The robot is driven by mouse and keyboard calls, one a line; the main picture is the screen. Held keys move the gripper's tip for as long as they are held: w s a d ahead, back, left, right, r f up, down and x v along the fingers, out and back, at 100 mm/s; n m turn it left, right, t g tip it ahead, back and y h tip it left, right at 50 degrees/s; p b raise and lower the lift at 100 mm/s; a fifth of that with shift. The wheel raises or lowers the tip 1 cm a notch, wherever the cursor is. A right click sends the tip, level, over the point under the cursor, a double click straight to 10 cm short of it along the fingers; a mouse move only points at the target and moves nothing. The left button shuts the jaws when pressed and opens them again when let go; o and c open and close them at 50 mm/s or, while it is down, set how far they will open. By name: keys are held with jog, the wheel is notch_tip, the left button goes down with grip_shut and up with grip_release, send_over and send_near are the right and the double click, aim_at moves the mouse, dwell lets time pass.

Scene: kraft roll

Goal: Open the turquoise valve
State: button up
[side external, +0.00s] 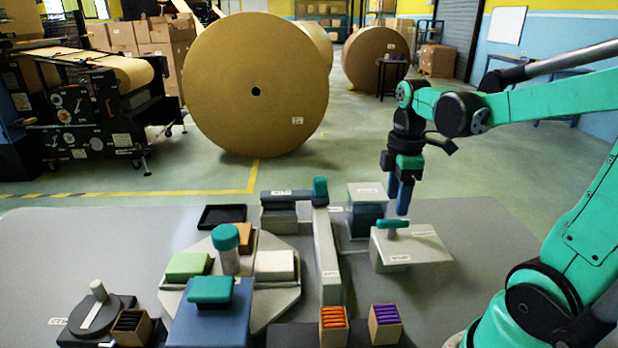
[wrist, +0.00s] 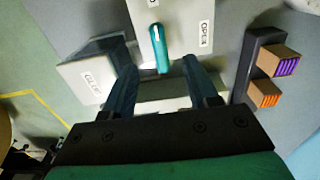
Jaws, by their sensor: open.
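The turquoise valve handle (side external: 393,224) lies on top of a light grey box (side external: 418,252) at the right of the table. In the wrist view, the handle (wrist: 159,50) runs lengthwise between my fingers, with an OPEN label (wrist: 205,34) to its right on the box. Another label at the top edge is cut off. My gripper (side external: 402,208) points down, just above the box near the handle. In the wrist view, my gripper (wrist: 159,66) is open, one finger on each side of the handle; I cannot see contact.
A dark box with a pale top (side external: 366,208) stands just behind left. A long grey bar (side external: 327,255) with a turquoise knob (side external: 320,187) lies left. A turquoise-lidded jar (side external: 228,258) and blue box (side external: 208,325) stand farther left. Orange (side external: 333,325) and purple (side external: 385,325) holders stand in front.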

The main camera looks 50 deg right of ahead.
aim_at(393, 220)
jog(key=shift+f, duration=2.1)
grip_shut()
